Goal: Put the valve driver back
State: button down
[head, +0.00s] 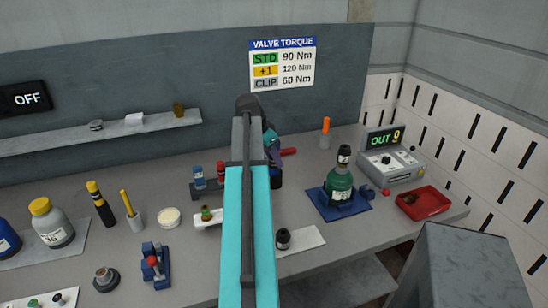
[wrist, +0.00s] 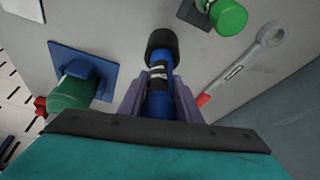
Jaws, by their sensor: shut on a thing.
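My gripper (wrist: 160,95) is shut on a blue cylindrical tool with black bands and a black end, which looks like the valve driver (wrist: 159,78). The jaws lie on both sides of its blue body in the wrist view. In the head view my gripper (head: 273,155) is behind my arm, over the back middle of the bench, and the driver's dark lower end (head: 277,181) shows just beneath it. A dark rack (head: 207,190) stands left of my arm with small blue and red items on it. I cannot tell whether the driver touches the bench.
A green cylinder (head: 340,184) stands on a blue base right of my gripper. A red tray (head: 424,203) and a display unit (head: 390,165) are farther right. Several bottles and tools fill the left.

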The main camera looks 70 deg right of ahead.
jog(key=shift+f, duration=0.6)
dwell(0.3)
jog(key=c, duration=1.2)
grip_release()
notch_tip(320, 180, up, 6)
jog(key=p, duration=0.3)
dwell(0.3)
jog(key=shift+a, duration=0.1)
